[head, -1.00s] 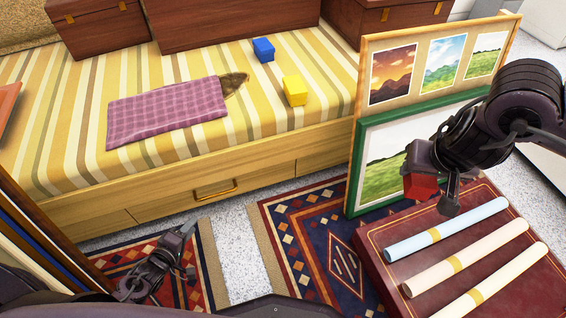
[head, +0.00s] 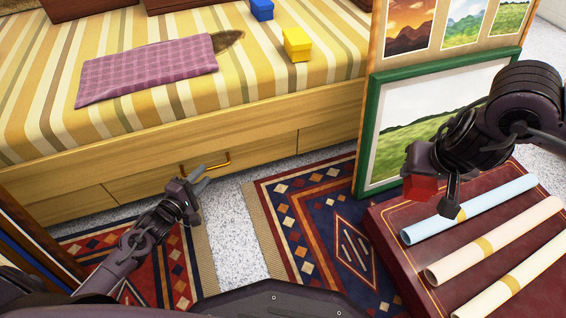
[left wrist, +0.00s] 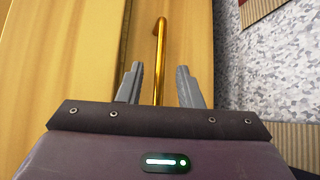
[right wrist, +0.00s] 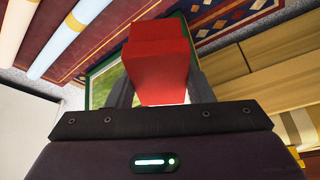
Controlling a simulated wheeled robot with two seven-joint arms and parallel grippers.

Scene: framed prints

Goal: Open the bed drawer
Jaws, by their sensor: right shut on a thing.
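The bed drawer (head: 150,183) is a wooden front below the mattress, flush with the bed frame in the head view. Its brass handle (head: 222,163) is partly behind my left gripper (head: 199,173). In the left wrist view the handle (left wrist: 160,55) runs between the two open fingers of my left gripper (left wrist: 159,85); I cannot tell whether they touch it. My right gripper (right wrist: 160,95) is shut on a red block (right wrist: 158,60). The block (head: 420,187) also shows in the head view, above the dark red chest.
A dark red chest (head: 385,235) with several rolled papers stands at the right. Green-framed and wooden-framed prints (head: 374,105) stand by the bed. Patterned rugs (head: 315,225) and speckled floor (head: 238,235) lie before the drawer. A purple checked cloth (head: 145,70) and blocks lie on the bed.

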